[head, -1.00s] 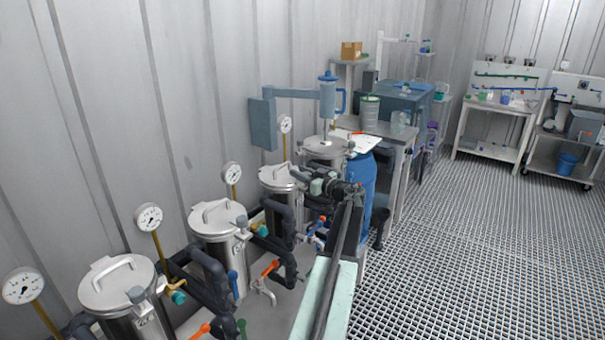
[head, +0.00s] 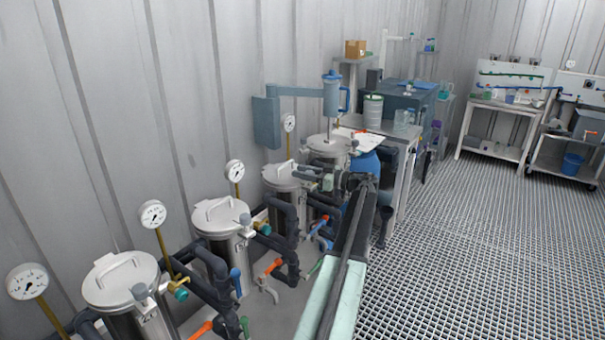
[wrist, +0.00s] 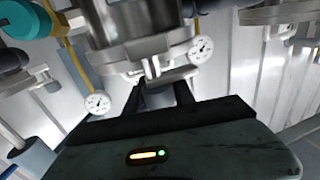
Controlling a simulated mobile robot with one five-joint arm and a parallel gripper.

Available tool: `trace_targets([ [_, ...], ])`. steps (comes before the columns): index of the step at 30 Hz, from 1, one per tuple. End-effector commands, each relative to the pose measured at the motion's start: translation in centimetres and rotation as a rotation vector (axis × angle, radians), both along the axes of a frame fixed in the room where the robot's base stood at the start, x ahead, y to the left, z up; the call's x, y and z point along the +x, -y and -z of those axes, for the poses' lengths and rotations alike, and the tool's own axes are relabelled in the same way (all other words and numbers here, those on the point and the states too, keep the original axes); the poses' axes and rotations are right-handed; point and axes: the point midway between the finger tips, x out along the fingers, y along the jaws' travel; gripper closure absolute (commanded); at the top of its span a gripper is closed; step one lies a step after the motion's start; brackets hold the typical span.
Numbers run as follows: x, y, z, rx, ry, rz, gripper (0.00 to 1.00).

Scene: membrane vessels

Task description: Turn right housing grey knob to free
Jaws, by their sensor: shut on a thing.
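A steel housing with a clamped lid (head: 283,177) stands third along the wall row. My gripper (head: 306,172) reaches its right side from the front, at lid height. In the wrist view the two dark fingers of my gripper (wrist: 160,92) are shut on a grey knob (wrist: 158,98) below the housing's steel rim (wrist: 150,62). The knob is partly covered by the fingers, and its marking cannot be read. In the head view my gripper hides this knob.
Two similar housings (head: 222,216) (head: 121,281) with grey knobs stand nearer on the left. Gauges (head: 235,171), dark pipes and coloured valve handles crowd the front. A steel vessel (head: 328,147) under a stirrer and a blue drum (head: 367,164) stand beyond. The grating floor (head: 450,240) at right is clear.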

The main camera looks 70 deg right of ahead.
Motion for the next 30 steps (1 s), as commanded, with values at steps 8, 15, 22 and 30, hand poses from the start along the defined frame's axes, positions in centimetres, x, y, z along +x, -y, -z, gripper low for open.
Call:
trace_targets([
  [8,0.1,0.0,0.0,0.0,0.002,0.0,0.5],
  [15,0.0,0.0,0.0,0.0,0.001,0.001,0.48],
  [22,-1.1,0.0,0.0,0.0,0.001,0.002,0.48],
  [30,-6.1,-0.2,0.0,0.0,0.001,0.003,0.48],
])
